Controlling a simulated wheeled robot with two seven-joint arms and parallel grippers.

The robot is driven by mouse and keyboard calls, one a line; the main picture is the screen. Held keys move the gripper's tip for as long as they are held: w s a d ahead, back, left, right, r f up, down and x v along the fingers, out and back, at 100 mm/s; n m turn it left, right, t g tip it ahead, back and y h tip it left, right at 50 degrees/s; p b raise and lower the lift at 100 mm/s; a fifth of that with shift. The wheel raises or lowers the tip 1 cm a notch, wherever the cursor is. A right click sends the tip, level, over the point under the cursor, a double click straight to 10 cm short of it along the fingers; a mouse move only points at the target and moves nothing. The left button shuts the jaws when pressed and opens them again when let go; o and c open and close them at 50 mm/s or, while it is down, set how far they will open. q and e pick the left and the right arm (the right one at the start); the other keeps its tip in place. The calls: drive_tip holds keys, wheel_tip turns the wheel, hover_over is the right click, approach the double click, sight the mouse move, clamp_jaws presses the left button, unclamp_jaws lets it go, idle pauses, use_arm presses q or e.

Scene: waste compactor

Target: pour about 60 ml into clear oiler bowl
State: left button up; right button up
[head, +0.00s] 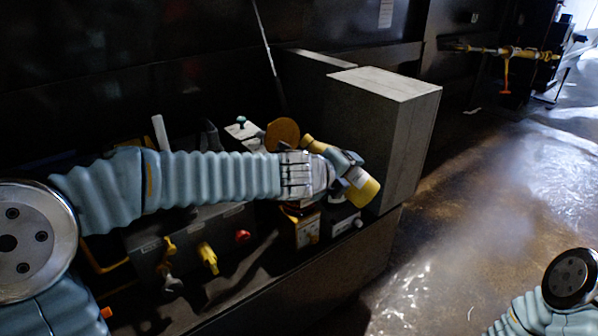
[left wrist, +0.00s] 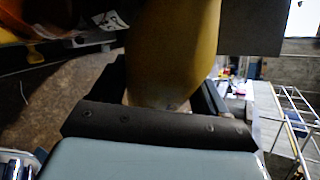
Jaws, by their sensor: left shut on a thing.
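My left gripper (head: 345,166) is shut on a yellow bottle (head: 364,192) with a pale label. The bottle is tilted in the head view, its narrow end up and left and its broad end down and right. It is held in front of the grey box, above the bench edge. In the left wrist view the yellow bottle (left wrist: 175,45) stands between the dark fingers. I cannot make out the clear oiler bowl; my left arm hides part of the bench. No liquid stream shows. My right gripper is out of view; only part of that arm shows at lower right.
A large grey box (head: 375,115) stands behind the bottle. A round orange-brown disc (head: 282,134) is left of it. Yellow valve handles (head: 208,258) and a red knob (head: 243,237) sit on the bench front. Open floor (head: 480,220) lies to the right.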

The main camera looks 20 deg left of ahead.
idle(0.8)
